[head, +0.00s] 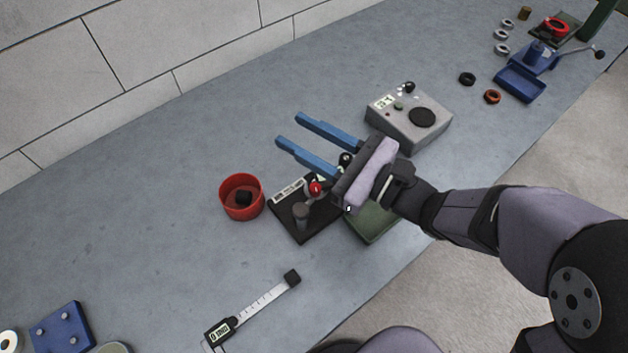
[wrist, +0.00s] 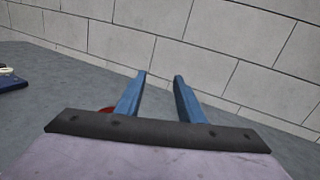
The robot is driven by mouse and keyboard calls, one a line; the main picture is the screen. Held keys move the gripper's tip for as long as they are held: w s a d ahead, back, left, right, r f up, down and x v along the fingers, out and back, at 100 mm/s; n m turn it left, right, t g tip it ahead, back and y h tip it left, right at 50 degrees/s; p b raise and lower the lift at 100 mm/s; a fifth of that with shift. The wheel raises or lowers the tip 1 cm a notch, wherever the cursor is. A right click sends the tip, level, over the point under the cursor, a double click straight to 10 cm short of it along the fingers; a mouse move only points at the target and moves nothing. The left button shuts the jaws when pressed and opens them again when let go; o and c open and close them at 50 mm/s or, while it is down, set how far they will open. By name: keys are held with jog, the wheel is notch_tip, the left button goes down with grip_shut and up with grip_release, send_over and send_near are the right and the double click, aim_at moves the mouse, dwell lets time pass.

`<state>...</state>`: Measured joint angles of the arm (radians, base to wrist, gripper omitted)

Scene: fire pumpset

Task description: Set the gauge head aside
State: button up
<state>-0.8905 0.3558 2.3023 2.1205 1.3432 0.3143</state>
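My gripper (head: 289,128) has two blue fingers spread apart with nothing between them. It is above the bench, pointing toward the wall, and it also shows open in the wrist view (wrist: 160,77). Below and to the left of it a black base plate (head: 304,229) carries a label, a grey post (head: 302,211) and a small red round part (head: 316,188). My gripper's body partly covers this fixture. I cannot tell for sure which part is the gauge head; it may be on this fixture or hidden behind my gripper.
A red bowl (head: 226,203) holding a dark piece stands left of the fixture. A grey instrument box (head: 436,129) is to the right, and a green pad (head: 372,229) lies beneath my wrist. A digital caliper (head: 255,307) lies in front. The bench toward the wall is clear.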

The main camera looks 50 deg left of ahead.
aim_at(321, 190)
jog(key=w+d+f+n+g+h, duration=0.4)
jog(key=d+f+n+g+h, duration=0.1)
jog(key=d+f+g, duration=0.4)
jog(key=shift+t, duration=0.7)
jog(key=shift+s+d+p+x, duration=0.1)
jog(key=shift+p+x, duration=0.25)
jog(key=shift+x, duration=0.75)
jog(key=shift+s+d+p+x, duration=0.15)
jog(key=shift+p+x, duration=0.25)
jog(key=shift+x, duration=0.7)
jog(key=shift+s+d+p+x, duration=0.1)
jog(key=shift+p+x, duration=0.25)
jog(key=shift+x, duration=0.8)
jog(key=shift+c, duration=0.7)
jog(key=shift+m, duration=0.3)
grip_shut()
